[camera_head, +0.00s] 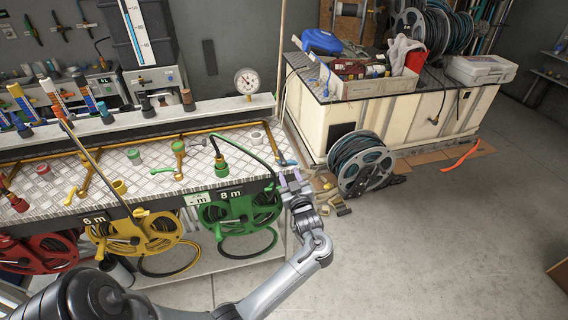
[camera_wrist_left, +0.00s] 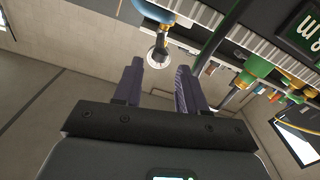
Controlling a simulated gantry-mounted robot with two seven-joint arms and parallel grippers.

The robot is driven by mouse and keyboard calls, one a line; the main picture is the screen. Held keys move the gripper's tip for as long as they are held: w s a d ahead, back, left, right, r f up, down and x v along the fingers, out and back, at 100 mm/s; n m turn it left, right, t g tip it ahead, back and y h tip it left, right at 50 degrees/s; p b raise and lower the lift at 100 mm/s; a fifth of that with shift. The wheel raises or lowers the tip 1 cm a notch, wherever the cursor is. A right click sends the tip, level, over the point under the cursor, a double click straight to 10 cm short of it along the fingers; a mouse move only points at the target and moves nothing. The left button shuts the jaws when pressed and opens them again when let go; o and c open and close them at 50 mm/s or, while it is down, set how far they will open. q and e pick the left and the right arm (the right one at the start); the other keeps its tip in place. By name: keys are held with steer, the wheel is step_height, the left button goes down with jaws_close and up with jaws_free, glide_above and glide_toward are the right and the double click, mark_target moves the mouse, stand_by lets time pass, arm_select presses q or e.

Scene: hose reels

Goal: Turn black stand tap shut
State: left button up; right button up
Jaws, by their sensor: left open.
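My left gripper (camera_head: 293,184) is at the bench's front right corner, beside the green reel. It is open and empty, and its two fingers also show in the left wrist view (camera_wrist_left: 160,78). A tap with a blue lever (camera_head: 287,162) sits at the bench's right end, just behind the fingers. In the left wrist view a blue part (camera_wrist_left: 153,11) and a round pale end (camera_wrist_left: 158,54) lie beyond the fingertips, apart from them. I cannot tell which tap is the black stand one. My right gripper is not in view.
The green hose reel (camera_head: 240,213) and yellow hose reel (camera_head: 135,232) hang below the bench front. A dark hose reel (camera_head: 362,165) stands on the floor. The floor at the right front is clear.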

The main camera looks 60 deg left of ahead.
mark_target(283, 161)
arm_select(q)
steer(key=b+x, duration=0.1)
steer(key=x, duration=0.8)
steer(key=shift+w, duration=0.1)
jaws_close()
